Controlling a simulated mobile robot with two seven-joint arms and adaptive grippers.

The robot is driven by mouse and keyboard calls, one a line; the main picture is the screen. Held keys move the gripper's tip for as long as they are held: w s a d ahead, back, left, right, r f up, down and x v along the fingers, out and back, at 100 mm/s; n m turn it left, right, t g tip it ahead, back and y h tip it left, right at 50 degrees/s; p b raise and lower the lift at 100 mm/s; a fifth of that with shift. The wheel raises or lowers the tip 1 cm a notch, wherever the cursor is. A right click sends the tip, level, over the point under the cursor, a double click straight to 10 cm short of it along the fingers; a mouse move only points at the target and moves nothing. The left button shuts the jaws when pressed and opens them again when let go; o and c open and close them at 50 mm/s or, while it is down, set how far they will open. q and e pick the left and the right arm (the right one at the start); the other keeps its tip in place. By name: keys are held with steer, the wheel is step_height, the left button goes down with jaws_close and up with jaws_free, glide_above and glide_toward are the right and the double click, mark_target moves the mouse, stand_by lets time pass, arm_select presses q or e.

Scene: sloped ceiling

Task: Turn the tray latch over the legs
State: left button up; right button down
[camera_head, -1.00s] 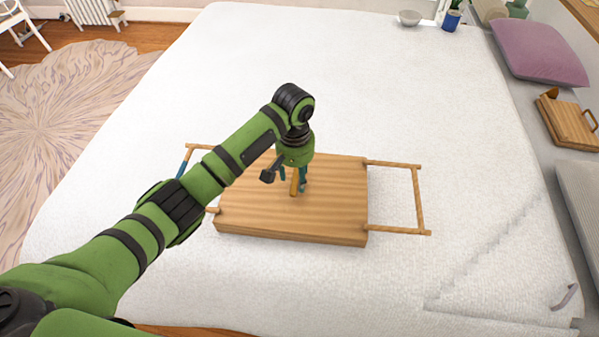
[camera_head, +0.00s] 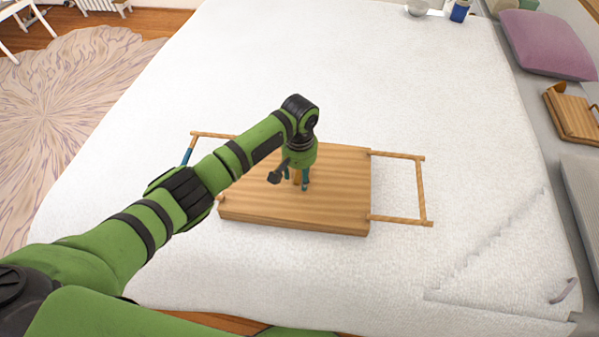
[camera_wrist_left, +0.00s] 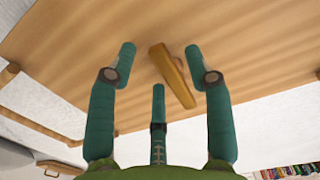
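The wooden tray (camera_head: 335,205) lies flat on the bed, with its folding leg frames spread out to the left (camera_head: 212,134) and right (camera_head: 421,190). The latch, a small wooden bar, is mostly hidden by my gripper in the head view. In the left wrist view the latch (camera_wrist_left: 172,75) shows on the tray face (camera_wrist_left: 240,45), lying at a slant. My left gripper (camera_head: 299,185) points down over the middle of the tray. In the left wrist view its fingers (camera_wrist_left: 160,55) are spread around the latch, with visible gaps on both sides. My right gripper is not in view.
The white bed (camera_head: 400,90) around the tray is mostly clear. A second wooden tray (camera_head: 572,115) and a purple cushion (camera_head: 547,42) lie at the right. A bowl (camera_head: 417,8) and a blue cup (camera_head: 460,10) stand at the far edge.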

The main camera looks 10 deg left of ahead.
arm_select(q)
jaws_close()
